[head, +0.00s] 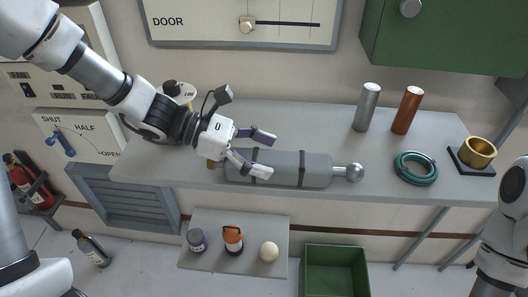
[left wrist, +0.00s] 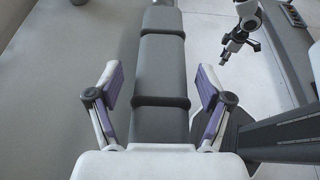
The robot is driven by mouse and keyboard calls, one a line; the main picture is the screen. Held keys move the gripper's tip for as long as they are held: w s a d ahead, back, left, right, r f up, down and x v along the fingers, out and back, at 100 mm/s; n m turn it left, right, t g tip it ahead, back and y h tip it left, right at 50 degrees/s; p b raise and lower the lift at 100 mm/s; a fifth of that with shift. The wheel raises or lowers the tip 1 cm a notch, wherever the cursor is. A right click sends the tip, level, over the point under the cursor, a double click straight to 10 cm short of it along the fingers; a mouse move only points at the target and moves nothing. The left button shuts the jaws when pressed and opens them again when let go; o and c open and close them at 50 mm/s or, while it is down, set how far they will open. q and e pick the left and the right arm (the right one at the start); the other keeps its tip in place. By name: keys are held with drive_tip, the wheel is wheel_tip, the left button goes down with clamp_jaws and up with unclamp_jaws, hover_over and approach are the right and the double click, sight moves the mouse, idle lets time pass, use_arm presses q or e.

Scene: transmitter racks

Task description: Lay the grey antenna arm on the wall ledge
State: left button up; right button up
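The grey antenna arm (head: 318,170) is a thick cylinder with dark bands and a silver ball at its right end. It lies along the front edge of the wall ledge (head: 300,125). My left gripper (head: 258,153) is open near its left part, one finger behind it and one in front. In the left wrist view the antenna arm (left wrist: 160,70) runs between the spread fingers, with a gap on both sides. Part of my right arm shows at the right edge of the head view. It also seems to show small in the left wrist view, where its fingers cannot be made out.
A silver cylinder (head: 367,107), a copper cylinder (head: 407,110), a green coil (head: 415,169) and a brass cup (head: 478,152) stand on the ledge's right part. A lower shelf (head: 226,261) holds several small items. A green bin (head: 334,251) is below. The ledge's back middle is clear.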

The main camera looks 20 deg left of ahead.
use_arm(q)
drive_tip(key=shift+r+p, duration=0.3)
drive_tip(key=shift+r, duration=0.05)
drive_tip(key=shift+a+r, duration=0.15)
drive_tip(key=shift+a, duration=0.05)
drive_tip(key=p+v, duration=0.2)
drive_tip(key=v, duration=0.1)
drive_tip(key=p+v, duration=0.2)
drive_tip(key=v, duration=0.1)
drive_tip(key=p+v, duration=0.3)
drive_tip(key=v, duration=0.1)
drive_tip(key=shift+d+r, duration=0.1)
drive_tip(key=shift+r, duration=0.2)
drive_tip(key=shift+s+a+p, duration=0.2)
drive_tip(key=shift+a+p, duration=0.35)
drive_tip(key=shift+a, duration=0.05)
drive_tip(key=shift+a+f, duration=0.2)
